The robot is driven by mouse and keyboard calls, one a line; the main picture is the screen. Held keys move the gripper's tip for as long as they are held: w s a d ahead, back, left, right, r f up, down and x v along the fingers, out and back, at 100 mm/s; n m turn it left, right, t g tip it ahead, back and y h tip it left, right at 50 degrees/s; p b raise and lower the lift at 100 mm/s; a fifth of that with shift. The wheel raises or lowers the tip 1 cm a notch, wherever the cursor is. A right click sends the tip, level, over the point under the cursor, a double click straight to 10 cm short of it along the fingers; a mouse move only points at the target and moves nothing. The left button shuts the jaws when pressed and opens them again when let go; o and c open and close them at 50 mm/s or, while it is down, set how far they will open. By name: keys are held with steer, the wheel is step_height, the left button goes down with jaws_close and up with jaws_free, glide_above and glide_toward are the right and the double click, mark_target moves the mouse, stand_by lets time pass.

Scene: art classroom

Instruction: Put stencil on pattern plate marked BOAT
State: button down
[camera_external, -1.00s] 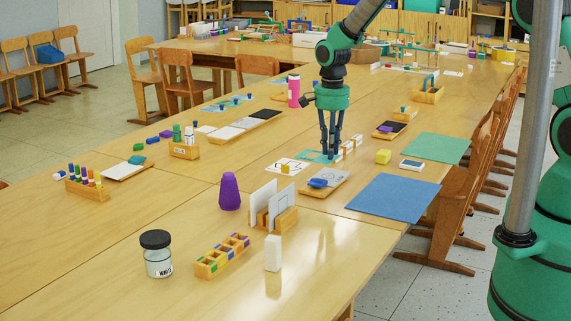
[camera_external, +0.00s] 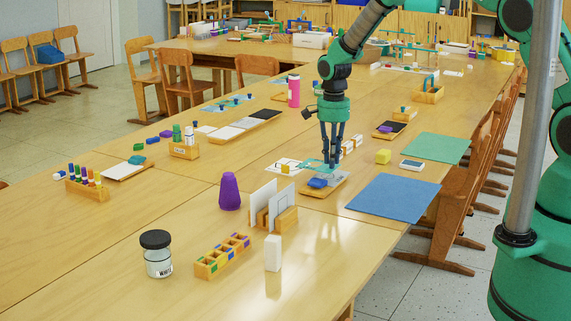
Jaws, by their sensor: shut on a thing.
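My gripper (camera_external: 332,163) is shut on a thin teal, see-through stencil (camera_external: 316,163), held flat and low over the table. The stencil is just behind a wooden tray (camera_external: 309,193) that bears a white surface and a blue block (camera_external: 318,183). The stencil's left part overlaps a white plate (camera_external: 278,165) with a small yellow block (camera_external: 286,169) on it. I cannot tell whether the stencil touches anything. No BOAT marking is readable, so I cannot tell which plate bears it.
A blue sheet (camera_external: 392,198) and a green sheet (camera_external: 433,148) lie to the right. Small white blocks (camera_external: 347,147) and a yellow block (camera_external: 383,156) stand close by.

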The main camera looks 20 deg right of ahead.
steer(key=w+a, duration=0.2)
steer(key=w, duration=0.3)
steer(key=w+a+f+b, duration=0.1)
steer(key=w+a, duration=0.1)
steer(key=w, duration=0.3)
steer(key=w+a+b, duration=0.1)
steer(key=w+a, duration=0.1)
steer(key=w, duration=0.2)
steer(key=shift+w+a+f, duration=0.15)
steer(key=shift+w+f, duration=0.1)
steer(key=shift+w, duration=0.15)
steer(key=shift+f+b, duration=0.7)
steer(key=shift+f, duration=1.05)
steer(key=shift+f, duration=0.15)
steer(key=c, duration=1.7)
jaws_free()
steer(key=shift+o, duration=0.2)
